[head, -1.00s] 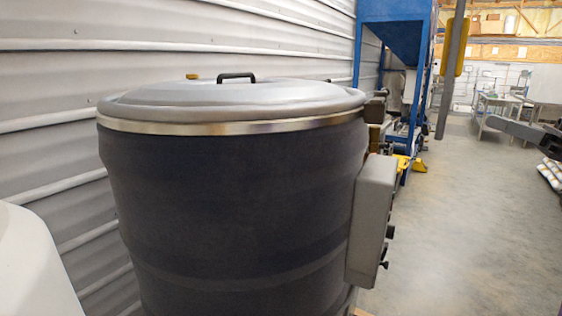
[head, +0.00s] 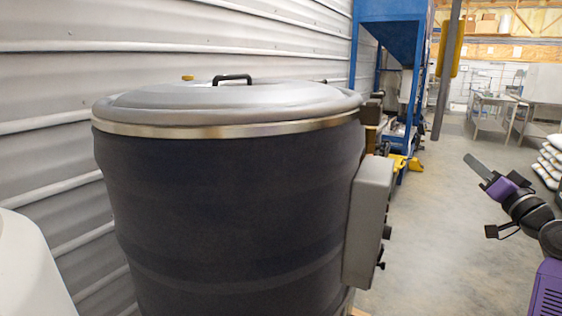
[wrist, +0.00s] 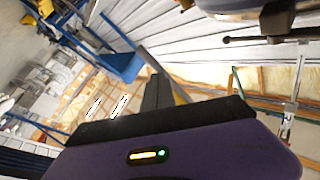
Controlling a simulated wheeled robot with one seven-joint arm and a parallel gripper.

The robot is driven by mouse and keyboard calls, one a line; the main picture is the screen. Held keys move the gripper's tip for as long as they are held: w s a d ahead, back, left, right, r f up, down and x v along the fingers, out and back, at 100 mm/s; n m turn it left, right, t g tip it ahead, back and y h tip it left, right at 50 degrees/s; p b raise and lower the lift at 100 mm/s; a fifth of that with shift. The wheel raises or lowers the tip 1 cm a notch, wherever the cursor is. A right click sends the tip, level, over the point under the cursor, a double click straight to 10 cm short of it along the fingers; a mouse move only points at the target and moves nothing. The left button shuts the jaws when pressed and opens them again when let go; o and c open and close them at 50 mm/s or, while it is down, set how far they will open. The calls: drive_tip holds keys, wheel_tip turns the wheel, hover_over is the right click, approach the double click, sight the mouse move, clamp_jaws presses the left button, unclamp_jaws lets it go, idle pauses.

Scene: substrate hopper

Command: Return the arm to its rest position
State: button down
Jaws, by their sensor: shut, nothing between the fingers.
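My gripper (head: 472,160) is at the right of the head view, over open floor, with its grey fingers together and nothing held. It points up and to the left, and my purple and black arm runs down to the right edge behind it. In the wrist view the dark fingers of my gripper (wrist: 155,88) stick up past the purple housing. The large dark drum (head: 230,210) with a grey lid (head: 240,98) and black handle stands left of my gripper, with a clear gap between. The lid lies closed on the drum.
A grey control box (head: 368,222) juts from the drum's right side. A blue hopper frame (head: 398,38) stands behind it. White stacked bags (head: 550,162) lie at the right, behind my arm. Steel tables (head: 492,112) stand farther back. The concrete floor (head: 440,230) between is clear.

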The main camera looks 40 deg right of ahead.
drive_tip(key=s+a+f+g+h+p, duration=0.1)
drive_tip(key=a+f+g+h+p, duration=0.15)
drive_tip(key=a+f, duration=1.8)
drive_tip(key=s+a+f+n+y, duration=0.1)
drive_tip(key=s+a+n+y, duration=0.2)
drive_tip(key=s+a, duration=0.4)
drive_tip(key=s+a+f+n+g+y+p, duration=0.1)
drive_tip(key=s+a+n+y, duration=0.3)
drive_tip(key=a, duration=1.2)
drive_tip(key=s+a+f+n+y+p, duration=0.1)
drive_tip(key=s+a+n+y, duration=0.2)
drive_tip(key=s+a, duration=0.6)
drive_tip(key=a+y, duration=0.2)
drive_tip(key=shift+s+a+f+n, duration=0.35)
drive_tip(key=shift+s+n, duration=0.05)
